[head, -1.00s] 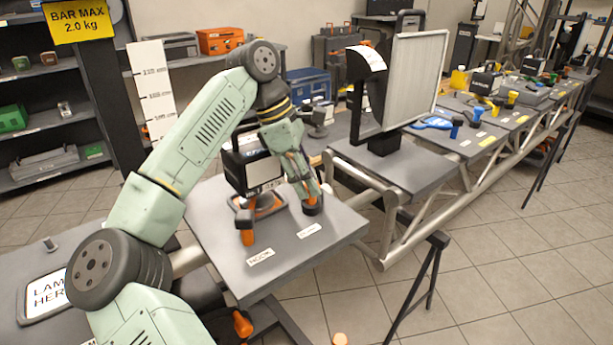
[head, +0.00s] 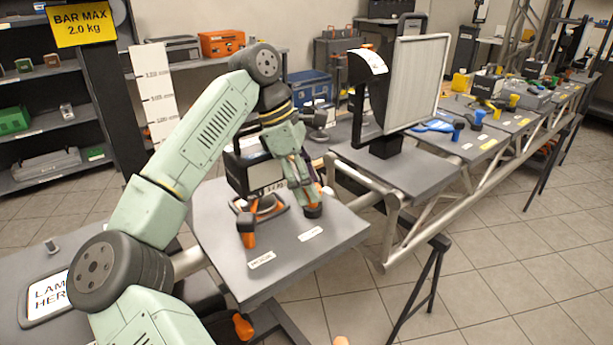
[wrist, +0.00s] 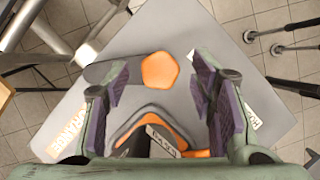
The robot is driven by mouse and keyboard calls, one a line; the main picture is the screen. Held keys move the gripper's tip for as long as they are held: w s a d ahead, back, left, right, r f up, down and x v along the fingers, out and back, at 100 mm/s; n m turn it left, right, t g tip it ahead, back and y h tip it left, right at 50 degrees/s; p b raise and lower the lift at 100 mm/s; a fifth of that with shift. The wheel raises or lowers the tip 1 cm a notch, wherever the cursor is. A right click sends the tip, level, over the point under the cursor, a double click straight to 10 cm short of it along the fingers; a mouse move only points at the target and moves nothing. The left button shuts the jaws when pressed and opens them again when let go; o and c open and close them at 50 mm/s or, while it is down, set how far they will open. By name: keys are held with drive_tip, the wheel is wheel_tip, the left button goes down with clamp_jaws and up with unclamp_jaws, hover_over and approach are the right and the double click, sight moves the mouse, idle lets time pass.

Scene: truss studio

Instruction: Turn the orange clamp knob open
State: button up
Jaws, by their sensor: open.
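The orange clamp knob (wrist: 159,70) is a faceted orange head on a dark grey arm-like piece, seen from above in the wrist view. My gripper (wrist: 160,92) is open over it, with one purple-padded finger to each side and a clear gap between each pad and the knob. In the head view my gripper (head: 306,203) points down at the right part of a grey plate (head: 290,262), beside a boxy black-and-white device (head: 262,174). The gripper largely hides the knob there.
A second orange-handled piece (head: 248,236) stands at the plate's left. A black stand with a white panel (head: 416,83) rises behind to the right. A metal truss (head: 440,222) runs off to the right. The plate's front, around its white labels, is clear.

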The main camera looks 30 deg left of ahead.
drive_tip(key=v, duration=1.2)
idle(0.3)
